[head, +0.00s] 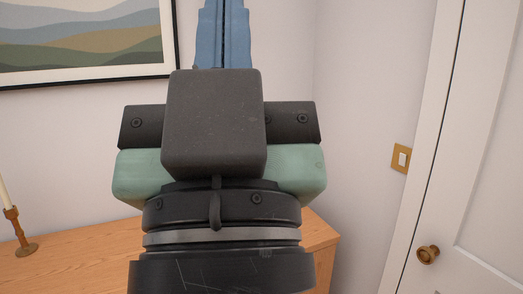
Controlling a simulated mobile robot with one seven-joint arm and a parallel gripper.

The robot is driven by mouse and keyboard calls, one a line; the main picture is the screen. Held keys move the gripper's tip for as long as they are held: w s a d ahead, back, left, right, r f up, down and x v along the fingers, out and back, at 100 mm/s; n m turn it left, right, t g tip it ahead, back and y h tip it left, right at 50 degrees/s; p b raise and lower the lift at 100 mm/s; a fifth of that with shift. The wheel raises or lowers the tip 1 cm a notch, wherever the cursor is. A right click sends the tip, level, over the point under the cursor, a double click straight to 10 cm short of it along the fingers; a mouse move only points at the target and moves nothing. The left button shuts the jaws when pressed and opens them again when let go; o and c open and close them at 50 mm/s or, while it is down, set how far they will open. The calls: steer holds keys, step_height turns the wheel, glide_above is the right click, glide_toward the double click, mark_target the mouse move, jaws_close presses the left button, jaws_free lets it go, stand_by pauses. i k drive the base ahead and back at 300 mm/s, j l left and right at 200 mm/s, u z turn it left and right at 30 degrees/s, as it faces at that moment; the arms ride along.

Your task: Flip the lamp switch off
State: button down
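The lamp switch (402,159) is a small white rocker on a brass-coloured plate. It is on the wall at the right, just left of the white door frame. I cannot tell which way the rocker is set. My gripper (223,22) points up at the top centre, left of the switch and apart from it. Its two blue fingers lie side by side with only a thin dark line between them, so it looks shut, with nothing visible in it. The finger ends run out of the top of the picture. No lamp is in view.
A white door (484,215) with a brass knob (428,255) stands at the right. A wooden cabinet top (75,264) is below my arm, with a candle holder (20,236) at its left. A framed landscape picture (80,45) hangs upper left. The wall around the switch is bare.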

mark_target(403, 158)
steer(key=i+l, duration=0.15)
steer(key=l, duration=0.2)
steer(key=i+l, duration=0.15)
steer(key=l, duration=0.2)
steer(key=i+l, duration=0.15)
steer(key=l, duration=0.25)
steer(key=i+l+z, duration=0.1)
steer(key=l, duration=0.25)
steer(key=i, duration=0.05)
